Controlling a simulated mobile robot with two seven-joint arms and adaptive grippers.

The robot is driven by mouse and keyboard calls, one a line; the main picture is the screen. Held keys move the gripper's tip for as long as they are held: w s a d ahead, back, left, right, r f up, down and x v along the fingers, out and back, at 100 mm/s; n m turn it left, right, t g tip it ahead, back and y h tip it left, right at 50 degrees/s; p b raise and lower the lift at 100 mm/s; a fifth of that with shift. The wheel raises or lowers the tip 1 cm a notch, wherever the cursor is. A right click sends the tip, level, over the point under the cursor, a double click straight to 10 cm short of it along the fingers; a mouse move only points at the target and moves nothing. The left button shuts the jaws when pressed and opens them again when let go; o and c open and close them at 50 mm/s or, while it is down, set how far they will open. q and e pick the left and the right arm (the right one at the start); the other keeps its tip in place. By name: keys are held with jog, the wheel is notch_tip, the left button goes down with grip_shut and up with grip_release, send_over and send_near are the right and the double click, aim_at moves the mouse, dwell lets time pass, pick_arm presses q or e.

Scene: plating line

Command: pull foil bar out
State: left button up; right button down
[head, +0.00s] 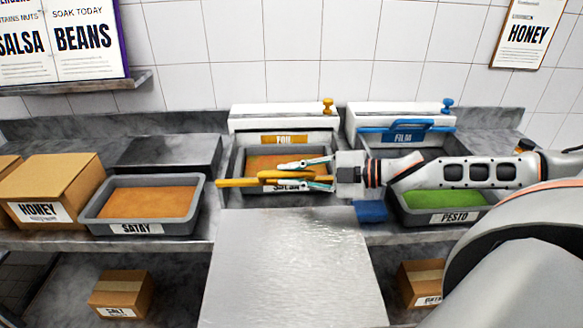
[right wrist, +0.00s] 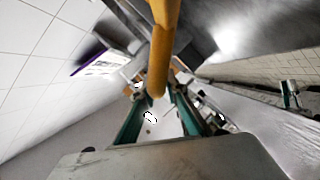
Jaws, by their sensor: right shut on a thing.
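The yellow-orange foil bar (head: 240,182) shows in the head view in front of the white foil dispenser (head: 240,124), across the salsa tray (head: 238,164). My right gripper (head: 305,174) reaches in from the right and is shut on the bar. In the right wrist view the bar (right wrist: 162,60) runs down between the teal fingers (right wrist: 157,108). My left gripper is not in view.
The film dispenser (head: 400,113) with a blue bar (head: 390,129) stands to the right. A pesto tray (head: 450,219) is below it. A small blue item (head: 370,211) lies beside the salsa tray. A satay tray (head: 190,222) and honey box (head: 60,180) stand at left.

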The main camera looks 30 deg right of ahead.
jog(key=shift+s+a, duration=0.2)
jog(key=shift+s, duration=0.1)
jog(key=shift+f, duration=0.1)
jog(key=c, duration=2.3)
grip_release()
jog(key=shift+o, duration=1.4)
jog(key=shift+s, duration=0.1)
jog(key=shift+s+d, duration=0.25)
jog(key=shift+s+d, duration=0.25)
jog(key=shift+s, duration=0.05)
